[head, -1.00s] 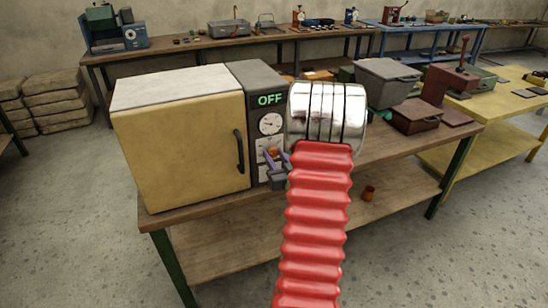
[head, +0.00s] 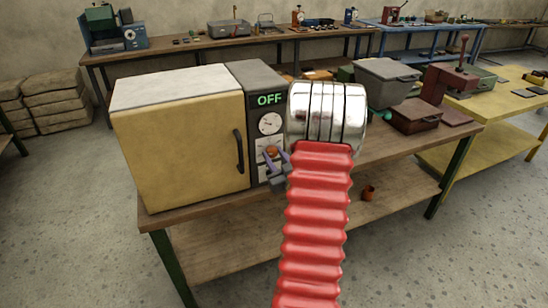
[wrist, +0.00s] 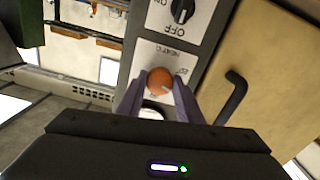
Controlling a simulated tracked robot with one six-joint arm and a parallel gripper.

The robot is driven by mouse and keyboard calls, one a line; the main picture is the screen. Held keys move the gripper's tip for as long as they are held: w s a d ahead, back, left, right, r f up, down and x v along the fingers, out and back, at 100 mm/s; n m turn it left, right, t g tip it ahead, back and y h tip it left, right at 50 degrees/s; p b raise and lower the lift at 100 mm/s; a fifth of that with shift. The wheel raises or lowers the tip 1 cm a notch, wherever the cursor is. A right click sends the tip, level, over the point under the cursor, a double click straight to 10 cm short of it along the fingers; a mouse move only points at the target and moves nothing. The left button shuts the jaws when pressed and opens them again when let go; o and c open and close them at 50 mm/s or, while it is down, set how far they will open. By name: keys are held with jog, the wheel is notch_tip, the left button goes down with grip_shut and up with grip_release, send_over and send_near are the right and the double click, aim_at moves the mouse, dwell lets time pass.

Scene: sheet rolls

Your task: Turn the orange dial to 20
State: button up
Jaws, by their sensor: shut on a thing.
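The orange dial (head: 272,152) is on the dark control panel of a yellow oven-like box (head: 185,145). It also shows in the wrist view (wrist: 160,81), with a pale mark on its right side. My gripper (head: 273,158) is at the panel, and its purple fingers (wrist: 158,94) are closed on the dial from both sides. The printed scale around the dial is mostly hidden or too small to read. Above the dial are a round gauge (head: 270,123) and a green OFF display (head: 270,99).
A black knob (wrist: 182,10) marked OFF sits close to the dial on the panel. The box's black door handle (head: 239,151) is left of the panel. A grey lidded bin (head: 386,80) and a brown box (head: 415,116) stand on the bench to the right.

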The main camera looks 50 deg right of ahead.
jog(key=n, duration=0.5)
jog(key=shift+w+a+n, duration=0.1)
jog(key=shift+w+n, duration=0.05)
jog(key=shift+n, duration=0.15)
jog(key=n, duration=0.4)
jog(key=o, duration=1)
jog(key=shift+o, duration=0.2)
jog(key=v, duration=1.3)
jog(key=shift+s, duration=0.35)
jog(key=shift+a+f, duration=0.1)
jog(key=shift+f, duration=0.05)
